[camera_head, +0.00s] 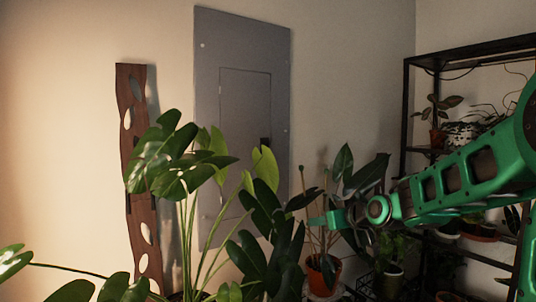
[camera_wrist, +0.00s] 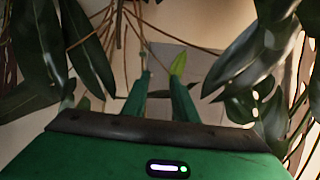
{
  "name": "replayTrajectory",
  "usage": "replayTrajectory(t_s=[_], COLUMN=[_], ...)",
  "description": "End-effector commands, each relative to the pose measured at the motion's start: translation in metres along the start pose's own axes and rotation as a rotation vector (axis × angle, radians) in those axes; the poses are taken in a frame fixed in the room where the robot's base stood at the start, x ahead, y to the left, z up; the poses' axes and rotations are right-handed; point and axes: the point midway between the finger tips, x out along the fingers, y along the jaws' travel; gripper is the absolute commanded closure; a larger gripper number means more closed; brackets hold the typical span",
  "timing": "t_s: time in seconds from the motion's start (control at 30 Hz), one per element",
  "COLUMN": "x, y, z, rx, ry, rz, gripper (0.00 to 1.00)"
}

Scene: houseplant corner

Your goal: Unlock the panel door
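A grey electrical panel (camera_head: 213,60) is fixed flat to the wall. Its inner door (camera_head: 243,100) is shut, with a small dark latch (camera_head: 265,143) at its right edge. Leaves hide the lower part of the panel. My gripper (camera_head: 312,220) is to the right of the panel and lower than the latch, among plant leaves, apart from the door. In the wrist view its two green fingers (camera_wrist: 160,84) stand apart with nothing between them. A grey patch (camera_wrist: 200,62) shows beyond the fingertips; I cannot tell whether it is the panel.
A large leafy plant (camera_head: 172,160) stands in front of the panel. Dark leaves (camera_head: 262,215) and a potted plant (camera_head: 322,272) crowd around my gripper. A carved wooden board (camera_head: 133,100) is on the wall at left. A black shelf (camera_head: 408,100) with pots stands at right.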

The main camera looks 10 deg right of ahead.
Motion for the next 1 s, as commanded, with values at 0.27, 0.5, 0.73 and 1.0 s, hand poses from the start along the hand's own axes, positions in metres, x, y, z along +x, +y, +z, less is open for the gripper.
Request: replayTrajectory(t_s=[0.27,0.5,0.73,1.0], x=[0.053,0.053,0.06,0.091], y=[-0.046,-0.059,-0.063,-0.069], z=[-0.137,-0.188,-0.204,-0.237], rx=[-0.056,-0.022,-0.014,-0.015], ry=[0.518,0.761,0.801,0.801], rz=[-0.118,-0.14,-0.145,-0.144], gripper=[0.74,0.74,0.74,0.74])
